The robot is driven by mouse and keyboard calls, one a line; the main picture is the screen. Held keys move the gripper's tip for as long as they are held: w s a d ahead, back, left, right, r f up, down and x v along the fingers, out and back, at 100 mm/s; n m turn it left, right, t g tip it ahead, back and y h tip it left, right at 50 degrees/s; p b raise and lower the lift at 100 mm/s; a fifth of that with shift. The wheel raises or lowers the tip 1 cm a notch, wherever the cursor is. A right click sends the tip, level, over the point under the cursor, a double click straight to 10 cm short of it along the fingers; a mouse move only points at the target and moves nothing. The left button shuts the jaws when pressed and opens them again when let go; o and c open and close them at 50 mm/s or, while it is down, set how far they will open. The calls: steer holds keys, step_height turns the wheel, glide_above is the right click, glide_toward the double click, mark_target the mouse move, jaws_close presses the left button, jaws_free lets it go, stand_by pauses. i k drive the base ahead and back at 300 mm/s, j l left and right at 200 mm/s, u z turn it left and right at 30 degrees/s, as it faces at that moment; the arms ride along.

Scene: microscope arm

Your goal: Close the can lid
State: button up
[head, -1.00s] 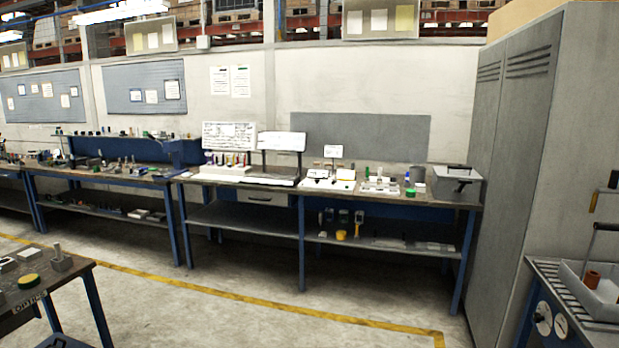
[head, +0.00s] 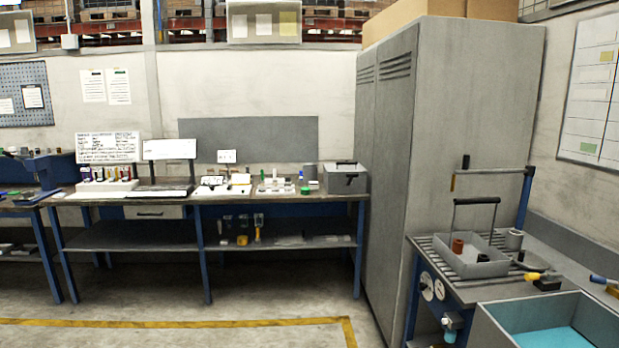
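No thing is clearly recognisable as the can with its lid. A small grey cylinder (head: 309,171) stands on the far workbench. My gripper is not in view.
The far workbench (head: 150,190) holds several small items. A tall grey cabinet (head: 415,150) separates it from the right-hand bench, which carries a handled grey tray (head: 470,267). A teal-lined bin (head: 495,325) is at lower right. The floor (head: 180,305) ahead is clear.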

mark_target(308, 153)
steer(key=i, duration=1.45)
